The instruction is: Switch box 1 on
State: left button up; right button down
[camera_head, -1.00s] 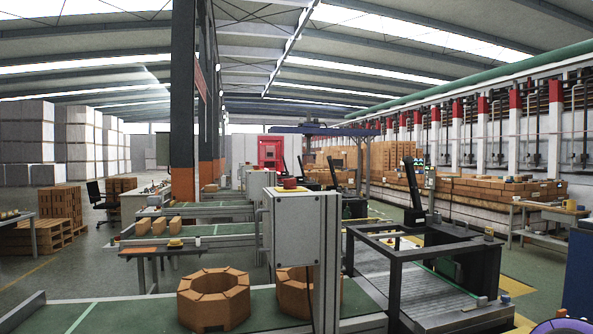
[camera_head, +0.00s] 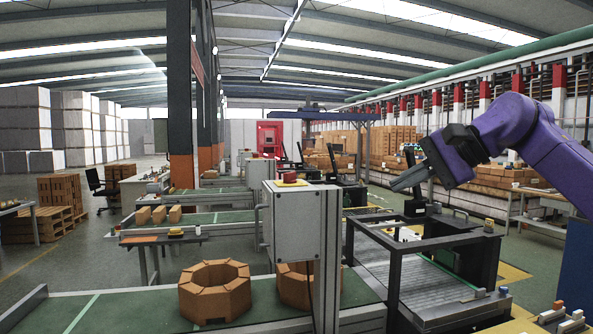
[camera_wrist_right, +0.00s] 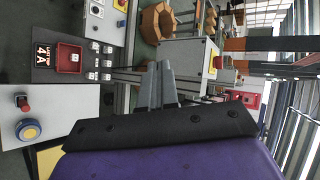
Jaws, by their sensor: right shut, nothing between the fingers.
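A grey box (camera_head: 292,222) stands on a post beside the front conveyor in the head view. A red button on a yellow plate (camera_head: 291,181) sits on its top. The grey box (camera_wrist_right: 190,55) also shows in the right wrist view, beyond my fingers, with its red button (camera_wrist_right: 217,62) to the right. I cannot read a number on it, so I cannot tell whether it is box 1. My right gripper (camera_head: 396,187) is shut and empty, in the air right of the box and apart from it. Its fingers show in the wrist view (camera_wrist_right: 165,68). My left gripper is not in view.
A dark frame (camera_head: 420,246) over a roller conveyor stands below my right gripper. Octagonal brick rings (camera_head: 214,292) lie on the green belt.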

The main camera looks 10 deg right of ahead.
aim_at(289, 177)
jog(key=i, duration=1.4)
